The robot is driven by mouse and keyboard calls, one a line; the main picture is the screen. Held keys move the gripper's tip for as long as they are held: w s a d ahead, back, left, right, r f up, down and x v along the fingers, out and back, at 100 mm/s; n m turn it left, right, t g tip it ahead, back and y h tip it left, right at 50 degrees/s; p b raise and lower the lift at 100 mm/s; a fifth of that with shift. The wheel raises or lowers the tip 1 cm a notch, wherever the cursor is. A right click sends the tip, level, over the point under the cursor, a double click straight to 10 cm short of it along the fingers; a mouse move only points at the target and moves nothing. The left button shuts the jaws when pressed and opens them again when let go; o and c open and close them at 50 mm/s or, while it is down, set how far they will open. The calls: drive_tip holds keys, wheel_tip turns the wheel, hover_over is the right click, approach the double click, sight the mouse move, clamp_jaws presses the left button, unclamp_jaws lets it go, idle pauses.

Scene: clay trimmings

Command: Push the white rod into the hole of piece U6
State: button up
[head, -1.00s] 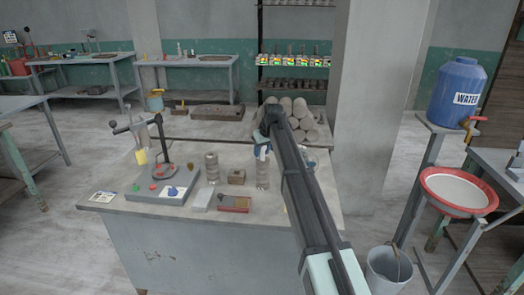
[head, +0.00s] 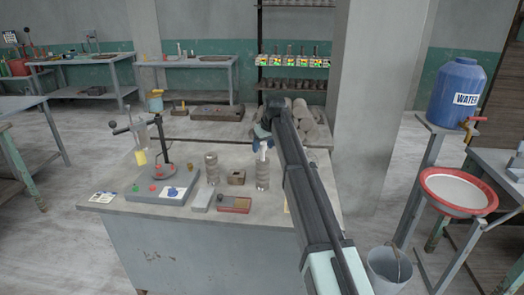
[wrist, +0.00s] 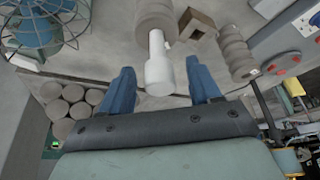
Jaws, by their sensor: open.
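The white rod (head: 264,152) stands upright out of the top of a grey ribbed stack (head: 262,174) on the near table. In the wrist view the rod (wrist: 158,66) shows a thicker near end and a thinner part running to the stack (wrist: 154,16). My gripper (wrist: 161,83) is open, with one blue finger on each side of the rod's near end and a gap on both sides. In the head view my arm hides most of the gripper. No label U6 is readable, so I cannot tell which piece bears it.
A second ribbed stack (head: 211,168) and a brown block with a square hole (head: 236,177) stand to the left. A red tray (head: 234,204) lies in front. A lever stand (head: 162,150) is further left.

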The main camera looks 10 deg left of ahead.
drive_tip(key=v, duration=0.8)
drive_tip(key=shift+r, duration=0.35)
drive_tip(key=shift+d, duration=0.1)
drive_tip(key=s+d+f+h, duration=0.1)
drive_tip(key=d+f+h, duration=0.1)
drive_tip(key=d+f, duration=1.5)
drive_tip(key=d+f+n+t+h, duration=0.1)
drive_tip(key=d+f, duration=0.2)
drive_tip(key=d, duration=0.7)
drive_tip(key=d+f+n, duration=0.1)
drive_tip(key=d+f, duration=0.3)
drive_tip(key=d, duration=0.7)
drive_tip(key=s+a+f+m+g, duration=0.2)
drive_tip(key=s+a+f+g, duration=0.1)
drive_tip(key=s+f, duration=0.95)
drive_tip(key=s+a+f+m+g, duration=0.25)
drive_tip(key=s+f, duration=0.75)
drive_tip(key=s, duration=0.6)
drive_tip(key=s+a+f+m+g, duration=0.2)
drive_tip(key=s+a+f, duration=0.2)
drive_tip(key=s+f, duration=0.85)
drive_tip(key=s+a+f+m+g, duration=0.1)
drive_tip(key=s+f+g, duration=0.1)
drive_tip(key=s, duration=1)
drive_tip(key=s+a+f+m+g, duration=0.1)
drive_tip(key=s+f, duration=0.4)
drive_tip(key=s, duration=0.7)
drive_tip(key=shift+s+a+f+m+g, duration=0.2)
drive_tip(key=shift+a+m+g, duration=0.15)
drive_tip(key=shift+a+g, duration=0.25)
